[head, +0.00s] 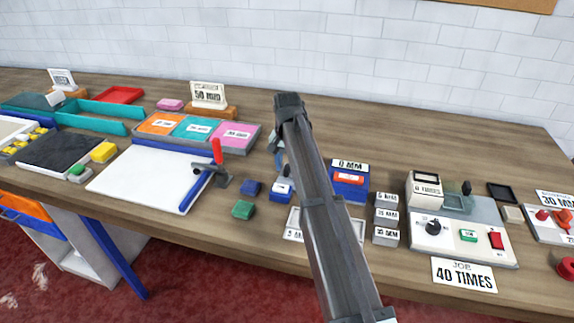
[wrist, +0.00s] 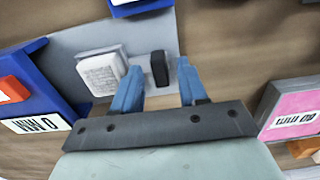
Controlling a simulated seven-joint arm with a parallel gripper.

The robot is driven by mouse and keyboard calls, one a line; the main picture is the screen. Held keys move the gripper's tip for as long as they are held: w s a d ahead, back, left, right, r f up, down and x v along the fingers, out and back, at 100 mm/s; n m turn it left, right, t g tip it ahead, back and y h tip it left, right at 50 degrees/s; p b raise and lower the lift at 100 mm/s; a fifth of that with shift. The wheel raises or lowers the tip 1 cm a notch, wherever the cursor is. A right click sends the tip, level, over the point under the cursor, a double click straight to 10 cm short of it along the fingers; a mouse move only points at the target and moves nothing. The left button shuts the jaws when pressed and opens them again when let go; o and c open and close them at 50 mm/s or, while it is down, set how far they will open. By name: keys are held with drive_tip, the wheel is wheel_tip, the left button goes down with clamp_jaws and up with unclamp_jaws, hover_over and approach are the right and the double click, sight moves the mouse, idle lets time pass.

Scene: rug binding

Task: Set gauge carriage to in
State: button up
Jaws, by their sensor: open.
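In the wrist view, my gripper (wrist: 162,70) is open, with its two blue fingers apart. An upright black knob (wrist: 159,68), which looks like the gauge carriage's handle, shows in the gap between the fingertips; contact cannot be told. A white labelled block (wrist: 101,75) is beside it on a grey plate (wrist: 78,44). The blue gauge body (wrist: 55,70) with its 0 MM sign (wrist: 35,125) is at the left. The 0 MM sign also shows in the head view (head: 350,165). There, my arm hides most of the gauge and my gripper.
In the head view, a red-handled lever (head: 217,152) stands by the white board (head: 150,180), left of my arm. Stacked MM blocks (head: 386,217) and a control box (head: 460,240) are at the right. A pink-topped tray (wrist: 300,110) lies at right in the wrist view.

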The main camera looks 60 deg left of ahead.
drive_tip(key=shift+f, duration=0.25)
drive_tip(key=shift+c, duration=0.2)
clamp_jaws()
idle(0.4)
